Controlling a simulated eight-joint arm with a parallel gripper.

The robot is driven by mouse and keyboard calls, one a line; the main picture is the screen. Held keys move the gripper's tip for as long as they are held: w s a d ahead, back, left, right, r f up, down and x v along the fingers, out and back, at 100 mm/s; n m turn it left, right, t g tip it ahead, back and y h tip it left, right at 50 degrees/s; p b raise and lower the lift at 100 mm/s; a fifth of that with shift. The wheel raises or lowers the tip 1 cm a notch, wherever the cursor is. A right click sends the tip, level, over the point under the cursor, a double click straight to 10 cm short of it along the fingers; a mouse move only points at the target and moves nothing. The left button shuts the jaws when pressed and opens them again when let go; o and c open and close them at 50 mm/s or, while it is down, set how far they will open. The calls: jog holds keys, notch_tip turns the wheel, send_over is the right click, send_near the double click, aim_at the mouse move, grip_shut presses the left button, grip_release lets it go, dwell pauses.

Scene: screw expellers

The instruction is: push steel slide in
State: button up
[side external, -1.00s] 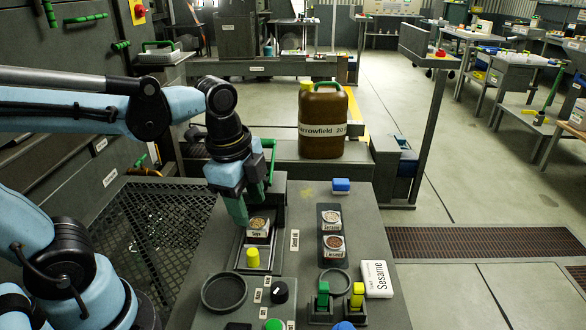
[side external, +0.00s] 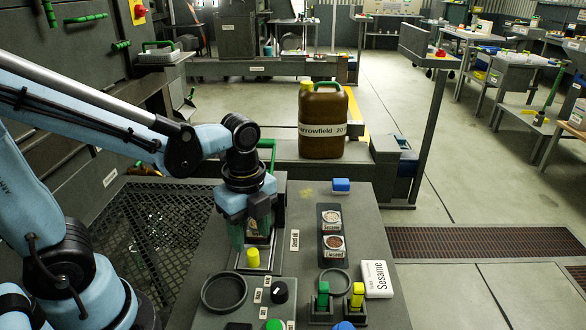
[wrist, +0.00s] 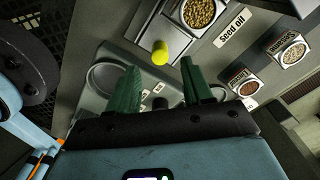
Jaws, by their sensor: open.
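The steel slide (side external: 268,262) sticks out toward the front of the dark housing on the bench. A yellow knob (side external: 253,257) stands at its front end. In the wrist view the slide (wrist: 157,28) shows as a pale plate, with the yellow knob (wrist: 160,53) at its near end and a cup of seeds (wrist: 201,12) farther along. My gripper (side external: 251,236) is over the slide, partly covering the cup in the side view. In the wrist view its green fingers (wrist: 160,86) are spread apart, with nothing between them, and the knob is beyond the tips.
A round dark dish (side external: 224,292) and a black dial (side external: 280,291) are near the slide's front. Two seed cups, Sesame (side external: 331,219) and Linseed (side external: 334,245), sit to the right. A brown jug (side external: 323,125) stands behind. A mesh bin (side external: 150,245) is left.

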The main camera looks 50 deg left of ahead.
aim_at(252, 251)
jog(key=shift+f, duration=2.85)
jog(key=shift+c, duration=0.3)
grip_shut()
